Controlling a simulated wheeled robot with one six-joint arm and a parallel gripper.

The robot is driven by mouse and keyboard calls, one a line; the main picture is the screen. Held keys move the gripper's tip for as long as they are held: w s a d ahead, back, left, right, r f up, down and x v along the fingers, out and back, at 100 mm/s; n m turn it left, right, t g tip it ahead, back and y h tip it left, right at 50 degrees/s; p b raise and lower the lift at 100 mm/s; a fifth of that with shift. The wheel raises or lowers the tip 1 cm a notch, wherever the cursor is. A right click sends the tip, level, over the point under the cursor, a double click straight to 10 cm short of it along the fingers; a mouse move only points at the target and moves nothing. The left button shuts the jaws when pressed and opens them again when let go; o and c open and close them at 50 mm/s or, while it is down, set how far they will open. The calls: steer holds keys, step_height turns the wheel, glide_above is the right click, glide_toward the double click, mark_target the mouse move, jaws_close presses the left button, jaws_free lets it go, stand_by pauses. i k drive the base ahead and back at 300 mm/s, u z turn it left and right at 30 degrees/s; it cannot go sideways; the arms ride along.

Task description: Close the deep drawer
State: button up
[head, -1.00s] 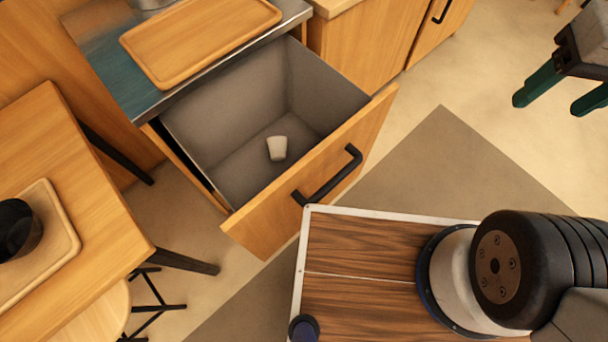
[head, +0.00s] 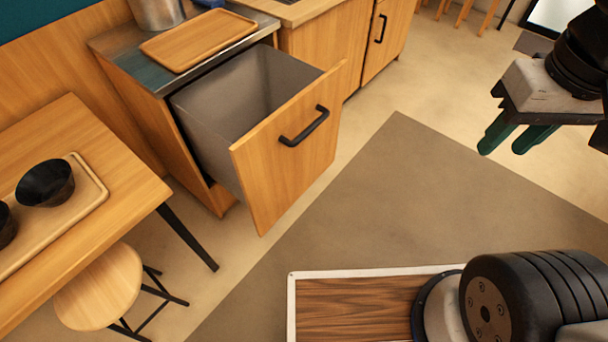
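The deep drawer (head: 288,165) is pulled out from the cabinet under the steel counter. It has a wooden front, grey inner walls and a black bar handle (head: 304,127). The drawer's floor is hidden from this angle. My gripper (head: 513,143) has green fingers and is at the upper right, well to the right of the drawer and not touching it. Its fingers are apart, with nothing seen between them.
A wooden tray (head: 199,38) and a metal pot (head: 157,12) stand on the counter (head: 118,50). At left are a table (head: 95,130) with black bowls (head: 46,184) on a tray, and a stool (head: 99,287). Open floor lies before the drawer.

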mark_target(263, 124)
steer(key=u, duration=0.05)
steer(key=i, duration=0.85)
steer(key=u, duration=0.6)
steer(key=i, duration=0.45)
steer(key=k, duration=1)
steer(key=u, duration=1)
steer(key=i, duration=0.75)
steer(key=z, duration=0.65)
